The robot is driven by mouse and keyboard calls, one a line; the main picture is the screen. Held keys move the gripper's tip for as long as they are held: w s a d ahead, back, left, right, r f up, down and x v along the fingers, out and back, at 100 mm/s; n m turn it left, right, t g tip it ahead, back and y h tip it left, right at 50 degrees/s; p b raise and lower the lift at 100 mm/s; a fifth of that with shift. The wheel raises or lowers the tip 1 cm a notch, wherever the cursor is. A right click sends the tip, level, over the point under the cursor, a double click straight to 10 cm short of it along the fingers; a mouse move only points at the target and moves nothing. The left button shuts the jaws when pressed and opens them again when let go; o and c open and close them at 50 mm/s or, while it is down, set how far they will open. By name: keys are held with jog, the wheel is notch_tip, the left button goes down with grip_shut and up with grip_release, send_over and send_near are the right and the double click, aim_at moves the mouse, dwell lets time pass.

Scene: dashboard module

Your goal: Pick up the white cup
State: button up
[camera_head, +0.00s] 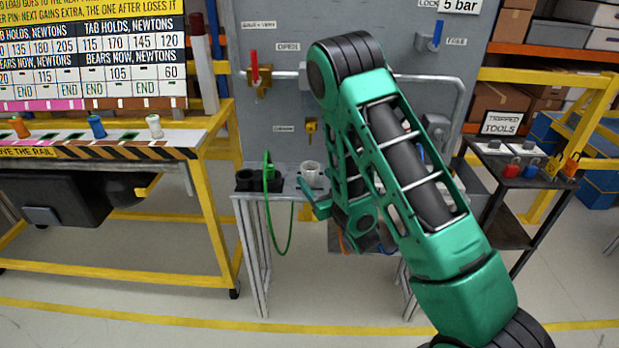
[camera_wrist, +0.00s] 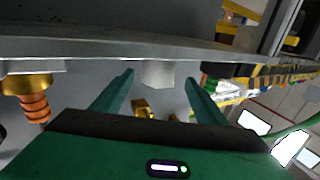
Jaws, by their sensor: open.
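The white cup (camera_head: 310,173) stands upright on a narrow grey metal table (camera_head: 283,186), just left of my arm in the head view. In the wrist view, which looks upside down, the cup (camera_wrist: 158,73) shows beyond and between my two green fingers, near the middle. My gripper (camera_wrist: 160,82) is open, with nothing held between the fingers. In the head view a green part of my gripper (camera_head: 318,204) is just below and in front of the cup. My arm hides much of the rest of the gripper and the right part of the table.
Black holders (camera_head: 246,180) and a hanging green hose loop (camera_head: 268,205) are left of the cup. A grey panel (camera_head: 262,135) with a pipe and valves rises behind. A yellow-framed bench (camera_head: 213,180) stands left. A dark cart (camera_head: 512,183) with padlocks stands right.

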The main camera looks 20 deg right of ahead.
aim_at(314, 174)
jog(key=shift+w+a, duration=0.15)
jog(key=shift+w, duration=1.35)
jog(key=shift+w+a, duration=0.1)
jog(key=shift+w, duration=1.35)
jog(key=c, duration=1.1)
jog(key=shift+a, duration=0.1)
